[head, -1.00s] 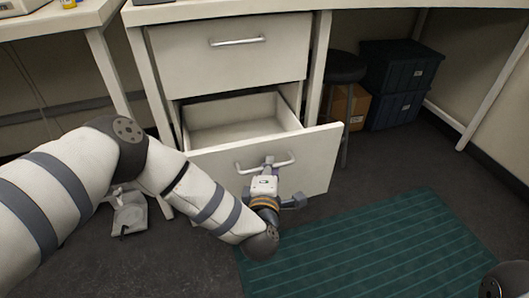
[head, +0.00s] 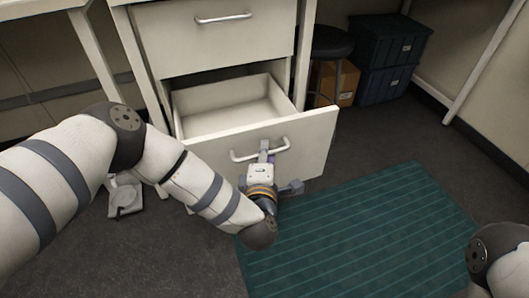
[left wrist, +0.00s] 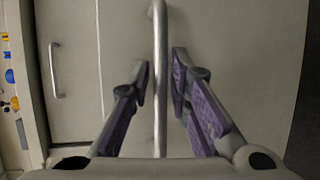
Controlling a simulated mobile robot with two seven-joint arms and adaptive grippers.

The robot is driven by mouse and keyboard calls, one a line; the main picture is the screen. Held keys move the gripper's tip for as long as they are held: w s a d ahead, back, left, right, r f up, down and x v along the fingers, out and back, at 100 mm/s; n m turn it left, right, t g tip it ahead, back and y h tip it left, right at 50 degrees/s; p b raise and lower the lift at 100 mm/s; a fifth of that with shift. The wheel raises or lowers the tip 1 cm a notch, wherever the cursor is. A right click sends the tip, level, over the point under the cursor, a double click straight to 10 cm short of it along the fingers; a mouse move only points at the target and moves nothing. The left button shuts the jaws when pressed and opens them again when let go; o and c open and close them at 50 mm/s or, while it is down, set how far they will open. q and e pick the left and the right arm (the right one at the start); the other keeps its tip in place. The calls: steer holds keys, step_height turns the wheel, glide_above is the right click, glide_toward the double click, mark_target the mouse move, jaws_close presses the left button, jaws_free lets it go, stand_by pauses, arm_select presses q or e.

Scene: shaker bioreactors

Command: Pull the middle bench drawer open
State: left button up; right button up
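The middle bench drawer (head: 312,150) is the one below the closed top drawer. It stands well out from the cabinet, and its empty inside shows in the head view. Its metal handle (head: 238,156) runs across the front and shows as an upright bar in the left wrist view (left wrist: 160,110). My left gripper (head: 265,150) is at the middle of this handle, with one finger on each side of the bar (left wrist: 160,78). My right gripper is out of view; only part of my right arm shows at lower right.
The closed top drawer (head: 215,50) has its own handle (head: 223,18). A green ribbed mat (head: 370,230) lies on the floor at front right. A dark stool (head: 332,42), a cardboard box (head: 338,85) and dark crates (head: 388,45) stand to the right under the bench.

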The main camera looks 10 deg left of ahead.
arm_select(q)
steer(key=v, duration=1.2)
steer(key=shift+r, duration=0.15)
